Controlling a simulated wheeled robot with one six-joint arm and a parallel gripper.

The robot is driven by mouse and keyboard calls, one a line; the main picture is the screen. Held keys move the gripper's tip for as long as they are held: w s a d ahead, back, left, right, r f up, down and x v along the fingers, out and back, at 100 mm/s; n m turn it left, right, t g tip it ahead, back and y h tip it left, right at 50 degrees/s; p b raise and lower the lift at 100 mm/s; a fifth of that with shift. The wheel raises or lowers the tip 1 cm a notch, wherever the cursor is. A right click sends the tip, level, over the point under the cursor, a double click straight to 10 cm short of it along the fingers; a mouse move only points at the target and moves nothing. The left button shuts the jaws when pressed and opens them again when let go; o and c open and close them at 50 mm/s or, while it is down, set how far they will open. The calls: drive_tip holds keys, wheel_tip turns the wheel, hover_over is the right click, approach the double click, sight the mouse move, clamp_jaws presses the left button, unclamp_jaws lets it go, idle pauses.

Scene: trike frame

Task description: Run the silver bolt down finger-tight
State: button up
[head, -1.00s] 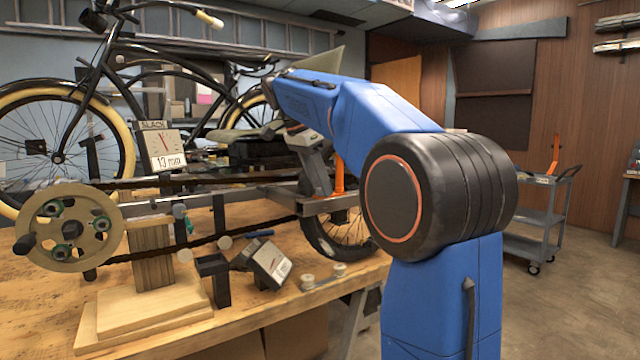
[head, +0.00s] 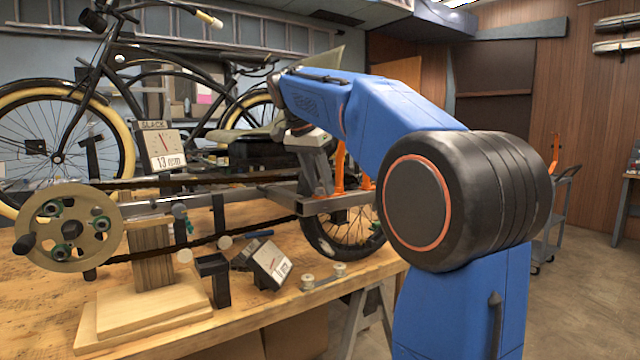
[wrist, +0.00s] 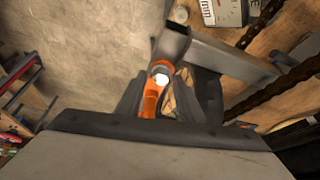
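In the wrist view a small bright silver-white round end, which looks like the silver bolt (wrist: 161,79), sits at the top of an orange bracket (wrist: 152,100). A grey frame tube (wrist: 172,42) ends just beyond it. My gripper (wrist: 172,80) has its dark fingers apart, one on each side of the orange bracket and bolt; I cannot tell whether they touch. In the head view my gripper (head: 319,182) points down at the rear of the trike frame (head: 340,202), beside the orange bracket (head: 339,170). The bolt cannot be made out there.
The wooden bench (head: 240,318) carries a wooden crank wheel (head: 68,228), a dark chain and a tilted meter box (head: 268,264). A dial gauge (head: 163,148) reading SLACK stands behind the frame. A spoked wheel (head: 345,235) lies below the gripper.

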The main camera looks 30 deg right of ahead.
drive_tip(key=c, duration=0.6)
drive_tip(key=shift+m+g, duration=0.3)
drive_tip(key=shift+m, duration=0.6)
drive_tip(key=shift+m+g, duration=0.4)
drive_tip(key=shift+m, duration=0.4)
drive_tip(key=shift+w+m, duration=0.1)
drive_tip(key=shift+m, duration=0.5)
drive_tip(key=shift+m+g, duration=0.3)
